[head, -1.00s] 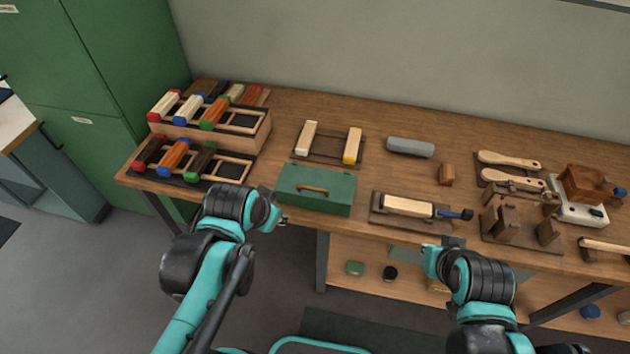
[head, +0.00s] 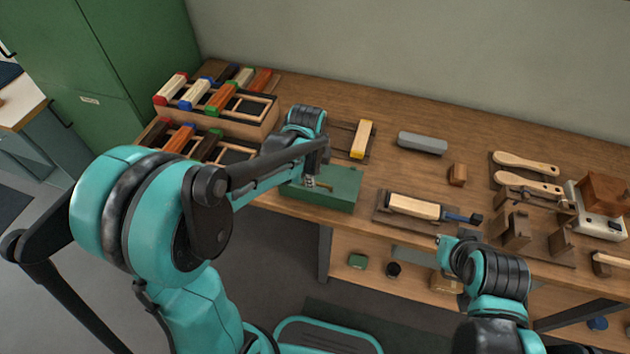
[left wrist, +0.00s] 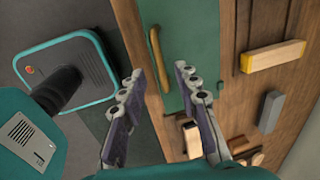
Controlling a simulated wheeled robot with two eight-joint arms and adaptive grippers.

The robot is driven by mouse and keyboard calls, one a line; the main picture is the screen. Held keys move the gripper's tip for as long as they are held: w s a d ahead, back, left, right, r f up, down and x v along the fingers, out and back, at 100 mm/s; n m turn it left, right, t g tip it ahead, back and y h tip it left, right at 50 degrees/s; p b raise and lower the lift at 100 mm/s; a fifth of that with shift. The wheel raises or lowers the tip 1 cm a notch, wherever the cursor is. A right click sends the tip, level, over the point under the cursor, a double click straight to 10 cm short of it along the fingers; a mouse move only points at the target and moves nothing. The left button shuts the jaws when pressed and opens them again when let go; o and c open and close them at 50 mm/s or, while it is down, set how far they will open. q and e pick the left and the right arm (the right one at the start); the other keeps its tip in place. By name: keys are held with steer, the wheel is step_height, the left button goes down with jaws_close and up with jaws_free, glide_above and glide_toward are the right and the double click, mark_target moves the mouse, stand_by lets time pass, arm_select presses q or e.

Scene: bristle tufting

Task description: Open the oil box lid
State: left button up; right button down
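The oil box is a green box (head: 340,190) near the front edge of the bench, its lid down. In the left wrist view the green lid (left wrist: 190,45) carries a brass bar handle (left wrist: 157,58). My left gripper (head: 314,184) is over the box beside the handle, part of which it hides in the head view. In the left wrist view the left gripper (left wrist: 158,82) has its two fingers spread apart with nothing between them, near one end of the handle. My right gripper (head: 441,244) is in front of the bench edge; its fingers are too small to read.
A wooden block with a dark handle (head: 414,206) lies on a board right of the box. A rack of coloured-end blocks (head: 222,118) stands at the left. A yellow-ended block (head: 362,139) lies behind the box. A grey bar (head: 422,143) lies further back.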

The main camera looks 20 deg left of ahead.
arm_select(q)
steer(key=shift+w+f+b, duration=0.15)
steer(key=shift+f+b, duration=0.05)
steer(key=shift+f, duration=0.55)
steer(key=shift+w+f+b, duration=0.1)
steer(key=shift+f+b, duration=0.1)
steer(key=shift+f, duration=0.55)
jaws_close()
steer(key=shift+r, duration=0.15)
